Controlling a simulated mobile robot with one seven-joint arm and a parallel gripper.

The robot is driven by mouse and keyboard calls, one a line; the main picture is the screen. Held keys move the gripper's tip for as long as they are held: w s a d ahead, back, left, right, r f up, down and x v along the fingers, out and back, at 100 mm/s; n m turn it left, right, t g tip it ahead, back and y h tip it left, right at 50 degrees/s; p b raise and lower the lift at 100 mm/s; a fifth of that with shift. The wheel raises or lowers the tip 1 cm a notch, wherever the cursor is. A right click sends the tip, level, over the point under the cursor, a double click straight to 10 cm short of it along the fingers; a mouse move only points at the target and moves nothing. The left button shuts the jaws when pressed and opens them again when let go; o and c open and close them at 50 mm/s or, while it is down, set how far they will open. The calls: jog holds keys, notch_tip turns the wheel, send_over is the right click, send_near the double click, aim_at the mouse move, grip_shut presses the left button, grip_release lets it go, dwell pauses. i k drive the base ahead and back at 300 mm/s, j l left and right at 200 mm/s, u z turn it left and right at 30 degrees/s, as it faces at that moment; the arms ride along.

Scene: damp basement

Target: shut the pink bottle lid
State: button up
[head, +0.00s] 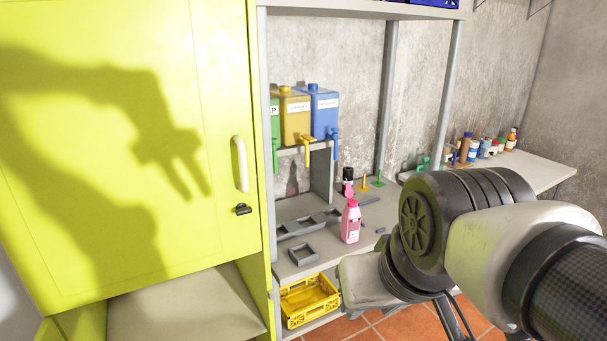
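The pink bottle (350,224) stands upright on the grey workbench, left of my arm. Its darker pink lid (352,203) sits at the top; it is too small to tell whether the lid is open or shut. My arm reaches in from the right, in front of the bench. Thin dark parts of my gripper (456,318) seem to show below the arm at the bottom edge, partly cut off. The arm's shadow on the yellow-green cabinet shows two fingers spread apart. My gripper is away from the bottle.
A yellow-green cabinet (120,150) with a pale handle fills the left. Grey trays (303,254) lie left of the bottle; a dark bottle (347,176) stands behind it. Coloured dispensers (325,112) are above. A yellow crate (309,300) sits below. Several small bottles line the right shelf (540,170).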

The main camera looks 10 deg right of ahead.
aim_at(349, 192)
jog(key=i+l+z, duration=0.15)
jog(key=z, duration=0.15)
jog(key=i+j+z, duration=0.1)
jog(key=i+j, duration=0.15)
jog(key=i, duration=0.2)
jog(key=i+j+z, duration=0.1)
jog(key=i+j, duration=0.15)
jog(key=i, duration=0.2)
